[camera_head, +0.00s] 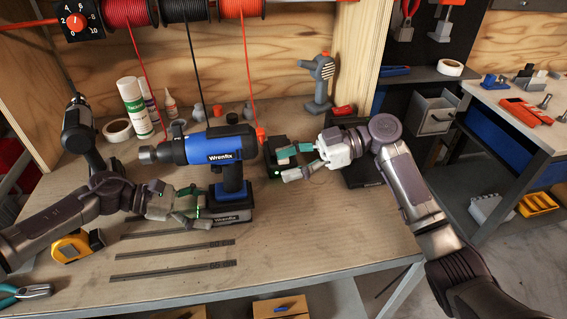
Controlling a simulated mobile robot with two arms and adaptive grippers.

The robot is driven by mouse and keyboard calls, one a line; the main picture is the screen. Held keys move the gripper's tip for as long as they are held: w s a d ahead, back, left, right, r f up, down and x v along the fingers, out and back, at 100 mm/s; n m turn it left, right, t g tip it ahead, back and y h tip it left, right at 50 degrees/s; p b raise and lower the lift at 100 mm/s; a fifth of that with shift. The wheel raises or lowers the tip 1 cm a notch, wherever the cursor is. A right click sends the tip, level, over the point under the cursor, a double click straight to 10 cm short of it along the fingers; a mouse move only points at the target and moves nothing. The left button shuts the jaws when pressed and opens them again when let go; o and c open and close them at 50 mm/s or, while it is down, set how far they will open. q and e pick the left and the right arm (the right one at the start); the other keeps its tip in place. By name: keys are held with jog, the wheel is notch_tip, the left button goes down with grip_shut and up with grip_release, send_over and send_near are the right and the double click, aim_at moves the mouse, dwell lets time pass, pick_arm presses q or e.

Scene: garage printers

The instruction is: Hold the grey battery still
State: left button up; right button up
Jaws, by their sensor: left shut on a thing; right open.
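A blue and dark Wrenfix drill (212,150) stands upright on the workbench with its chuck to the left. The grey battery (228,213) is at the foot of its handle and bears the Wrenfix name. My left gripper (199,207) is shut on the battery's left end. Its fingers hide that end. My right gripper (291,161) is open to the right of the drill, apart from the battery. Its fingers are beside a small dark block (271,155) with a green light, and partly cover it. I cannot tell whether they touch it.
A yellow tape measure (72,246) and pliers (24,291) lie at the front left. Bottles (135,107) and a white tape roll (117,130) stand behind. Red and black cords (243,75) hang from spools above. The front right of the workbench (330,240) is clear.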

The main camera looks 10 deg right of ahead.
pick_arm(q)
jog(key=o, duration=1)
jog(key=shift+r, duration=0.1)
jog(key=shift+o, duration=0.2)
